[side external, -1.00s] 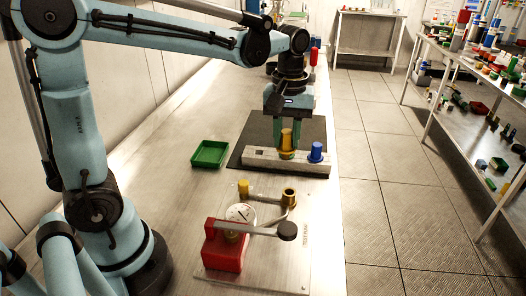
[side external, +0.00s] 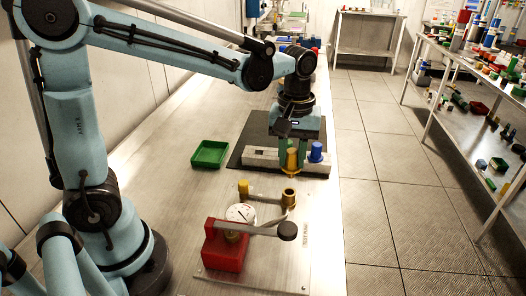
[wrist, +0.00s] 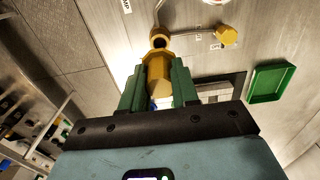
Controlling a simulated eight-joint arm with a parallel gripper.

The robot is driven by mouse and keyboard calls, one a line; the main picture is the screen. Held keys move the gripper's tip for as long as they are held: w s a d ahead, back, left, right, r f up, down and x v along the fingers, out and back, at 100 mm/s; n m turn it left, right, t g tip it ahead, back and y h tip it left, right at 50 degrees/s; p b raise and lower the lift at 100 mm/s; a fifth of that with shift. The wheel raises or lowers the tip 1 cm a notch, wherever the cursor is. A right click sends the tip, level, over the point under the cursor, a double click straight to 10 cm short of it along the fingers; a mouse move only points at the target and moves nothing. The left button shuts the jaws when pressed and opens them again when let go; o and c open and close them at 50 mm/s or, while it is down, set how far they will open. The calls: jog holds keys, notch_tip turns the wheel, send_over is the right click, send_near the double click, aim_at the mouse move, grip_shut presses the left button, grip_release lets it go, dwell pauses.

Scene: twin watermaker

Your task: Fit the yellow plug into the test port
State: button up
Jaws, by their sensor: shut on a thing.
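The yellow plug (side external: 292,161) is held upright between the green fingers of my gripper (side external: 292,152), which is shut on it. In the side external view it shows in front of the grey block's near edge, with its lower end below the fingers. In the wrist view the plug (wrist: 158,78) sits between both fingers, and its far end points toward the brass port. The test port appears to be the brass upright socket (side external: 289,196) with an open top on the metal panel. It also shows in the wrist view (wrist: 159,38), apart from the plug.
The grey block (side external: 262,158) holds a blue plug (side external: 316,150) close beside my gripper. A red valve body (side external: 223,246) with a gauge and a black-knobbed lever (side external: 286,231) stands near the port. A yellow cap (side external: 243,187) ends the pipe. A green tray (side external: 210,153) lies left.

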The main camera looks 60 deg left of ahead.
aim_at(291, 177)
grip_shut()
jog(key=shift+f, duration=1.65)
jog(key=shift+f, duration=1.8)
jog(key=o, duration=0.8)
grip_release()
jog(key=shift+o, duration=0.2)
notch_tip(291, 177, up, 12)
jog(key=shift+r, duration=0.1)
